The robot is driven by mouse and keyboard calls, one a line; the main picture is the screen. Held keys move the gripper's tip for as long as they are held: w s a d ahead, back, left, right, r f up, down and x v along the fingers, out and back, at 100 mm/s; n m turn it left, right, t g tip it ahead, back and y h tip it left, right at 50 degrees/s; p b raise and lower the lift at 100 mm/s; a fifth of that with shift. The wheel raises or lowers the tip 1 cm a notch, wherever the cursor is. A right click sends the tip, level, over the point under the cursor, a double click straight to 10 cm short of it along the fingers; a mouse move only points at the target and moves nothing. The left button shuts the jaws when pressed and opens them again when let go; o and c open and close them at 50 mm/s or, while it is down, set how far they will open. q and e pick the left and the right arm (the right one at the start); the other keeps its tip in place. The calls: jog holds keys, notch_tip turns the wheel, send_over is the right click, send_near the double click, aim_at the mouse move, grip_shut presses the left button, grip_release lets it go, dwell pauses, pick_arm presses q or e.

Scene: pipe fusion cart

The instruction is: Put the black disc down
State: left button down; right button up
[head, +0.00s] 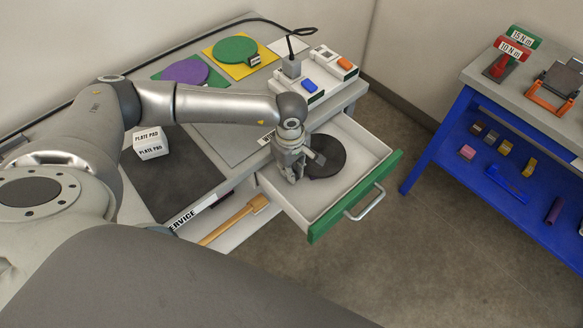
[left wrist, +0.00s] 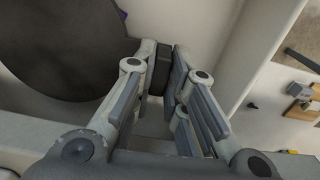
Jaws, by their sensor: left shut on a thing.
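The black disc (head: 328,158) is inside the open drawer, over its pale floor near the back; whether it touches the floor I cannot tell. My left gripper (head: 295,172) reaches down into the drawer at the disc's left side. In the left wrist view the disc (left wrist: 55,45) fills the upper left, and my left gripper (left wrist: 167,75) has its fingers close together beside it, shut on a dark part at the disc's edge. The fingers hide most of that part. The drawer (head: 383,188) has a green front and a metal handle. My right gripper is not in view.
The cart top (head: 235,133) carries a green disc (head: 234,50), a purple disc (head: 184,73) and boxes with blue and orange buttons. A white plate pad box (head: 150,143) stands at left. A blue-framed bench (head: 430,140) stands at right, with open floor between.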

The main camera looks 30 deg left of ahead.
pick_arm(q)
jog(key=shift+f, duration=0.15)
jog(key=c, duration=1.5)
grip_release()
jog(key=shift+o, duration=0.2)
jog(key=shift+r+p, duration=0.35)
jog(key=shift+r, duration=0.05)
jog(key=shift+r+p, duration=0.4)
jog(key=shift+p, duration=0.05)
notch_tip(320, 180, up, 12)
jog(key=b, duration=0.3)
jog(key=shift+s+f, duration=0.15)
jog(key=shift+f, duration=0.05)
